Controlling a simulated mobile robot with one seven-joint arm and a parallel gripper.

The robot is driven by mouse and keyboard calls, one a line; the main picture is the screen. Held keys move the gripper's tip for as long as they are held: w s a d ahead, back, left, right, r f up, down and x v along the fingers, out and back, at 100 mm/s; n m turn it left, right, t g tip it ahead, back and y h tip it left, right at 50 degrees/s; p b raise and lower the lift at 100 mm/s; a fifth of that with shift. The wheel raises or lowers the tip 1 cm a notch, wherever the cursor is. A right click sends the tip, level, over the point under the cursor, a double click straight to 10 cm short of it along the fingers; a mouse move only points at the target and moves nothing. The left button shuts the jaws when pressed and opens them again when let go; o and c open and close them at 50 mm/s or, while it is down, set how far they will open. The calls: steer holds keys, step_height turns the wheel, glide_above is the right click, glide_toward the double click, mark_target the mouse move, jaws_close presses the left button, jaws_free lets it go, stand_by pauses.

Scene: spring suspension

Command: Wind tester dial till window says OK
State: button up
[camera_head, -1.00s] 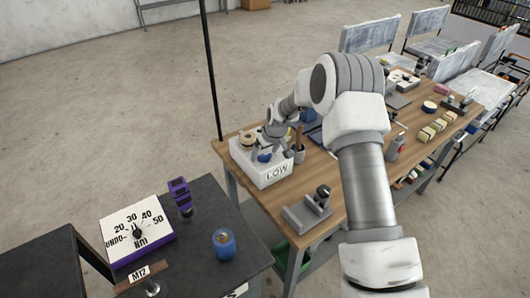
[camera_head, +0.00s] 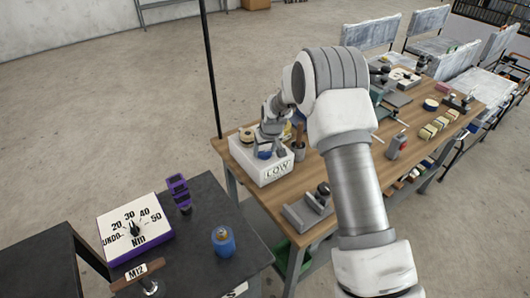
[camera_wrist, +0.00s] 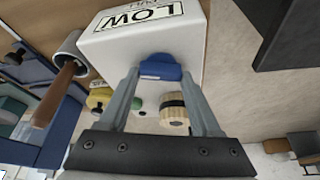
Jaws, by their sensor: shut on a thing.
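The tester is a white box (camera_head: 272,174) on the near left corner of the wooden bench. Its front window (camera_head: 278,171) reads LOW; the window also shows upside down in the wrist view (camera_wrist: 140,17). The blue dial (camera_wrist: 160,68) is on the box, between my fingertips. My gripper (camera_wrist: 160,76) is shut on this dial, one finger on each side. In the head view, my gripper (camera_head: 266,148) is over the box top and partly hidden by my wrist.
A yellow knob (camera_wrist: 99,98) and a ribbed wooden knob (camera_wrist: 174,112) stand close by my fingers. A grey cup (camera_head: 299,152) with a wooden-handled tool stands right of the box. A dark table (camera_head: 205,268) holds a torque gauge (camera_head: 134,230) and blue can (camera_head: 223,241).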

steer(key=m+h+b, duration=0.1)
steer(key=m, duration=0.1)
steer(key=m+b, duration=0.1)
steer(key=m, duration=0.1)
steer(key=shift+a+f+m+h, duration=0.1)
steer(key=shift+a+m+h, duration=0.05)
steer(key=shift+m+h, duration=0.2)
steer(key=shift+m+h+b, duration=0.7)
steer(key=shift+m+h, duration=0.25)
steer(key=shift+m, duration=1.5)
steer(key=o, duration=1.4)
steer(key=v, duration=1.7)
steer(key=shift+w+r, duration=0.2)
steer(key=shift+r, duration=0.15)
